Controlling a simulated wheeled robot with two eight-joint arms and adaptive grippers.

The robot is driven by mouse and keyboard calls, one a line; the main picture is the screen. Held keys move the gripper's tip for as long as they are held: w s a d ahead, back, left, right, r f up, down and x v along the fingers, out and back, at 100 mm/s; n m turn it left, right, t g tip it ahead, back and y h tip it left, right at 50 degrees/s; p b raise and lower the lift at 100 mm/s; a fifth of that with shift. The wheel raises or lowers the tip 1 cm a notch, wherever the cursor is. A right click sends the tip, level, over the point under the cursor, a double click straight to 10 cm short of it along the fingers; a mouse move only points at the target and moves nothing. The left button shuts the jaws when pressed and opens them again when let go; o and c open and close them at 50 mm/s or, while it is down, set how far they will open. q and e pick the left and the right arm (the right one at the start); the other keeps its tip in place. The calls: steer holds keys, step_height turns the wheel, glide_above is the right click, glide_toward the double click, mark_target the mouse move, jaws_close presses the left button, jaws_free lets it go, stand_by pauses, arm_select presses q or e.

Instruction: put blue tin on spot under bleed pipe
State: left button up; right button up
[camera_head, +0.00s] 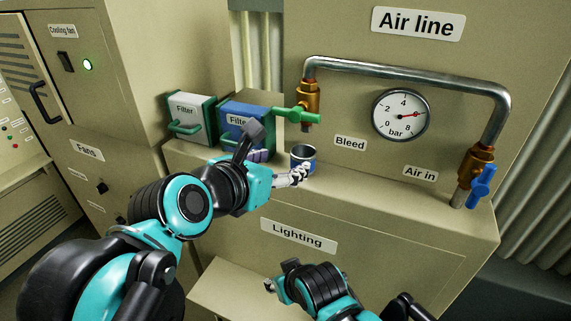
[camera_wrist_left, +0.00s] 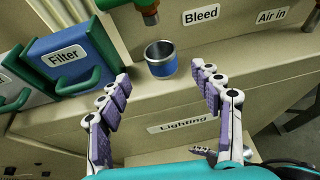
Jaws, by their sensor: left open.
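The blue tin (camera_head: 303,160), open at the top with a metal rim, stands upright on the ledge beneath the bleed pipe's lower end (camera_head: 306,126). My left gripper (camera_head: 279,165) is open close to the tin. In the left wrist view the tin (camera_wrist_left: 161,60) stands just beyond the gap between the spread fingers, with no contact visible. The pipe's end (camera_wrist_left: 150,17) shows above and slightly left of it there. No marked spot can be made out. My right gripper (camera_head: 272,287) is low at the bottom of the head view, its fingers too unclear to judge.
A blue filter box (camera_head: 240,112) and a white filter box (camera_head: 190,117) with green handles stand left of the tin. The green bleed valve handle (camera_head: 293,114) juts out above. The ledge right of the tin is clear up to the blue air-in valve (camera_head: 481,187).

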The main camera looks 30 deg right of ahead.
arm_select(q)
steer(key=shift+s+a+r, duration=0.1)
steer(key=shift+a, duration=0.05)
steer(key=w+a+f+m+y, duration=0.1)
steer(key=a+f+m+y, duration=0.2)
steer(key=a+f+m, duration=0.55)
steer(key=w+a+f+m+y, duration=0.1)
steer(key=a+f+m+y, duration=0.3)
steer(key=a+f, duration=0.7)
steer(key=s+a+f+m+y, duration=0.2)
steer(key=a+f+m, duration=0.3)
steer(key=a, duration=0.4)
steer(key=s+a+f+m+g+y, duration=0.1)
steer(key=s+a+f+m, duration=0.3)
steer(key=a, duration=0.5)
step_height(320, 180, down, 2)
steer(key=m+y, duration=0.1)
steer(key=m, duration=0.2)
steer(key=shift+s+m, duration=0.25)
steer(key=shift+m, duration=0.1)
steer(key=shift+d+f, duration=0.1)
steer(key=shift+f, duration=0.05)
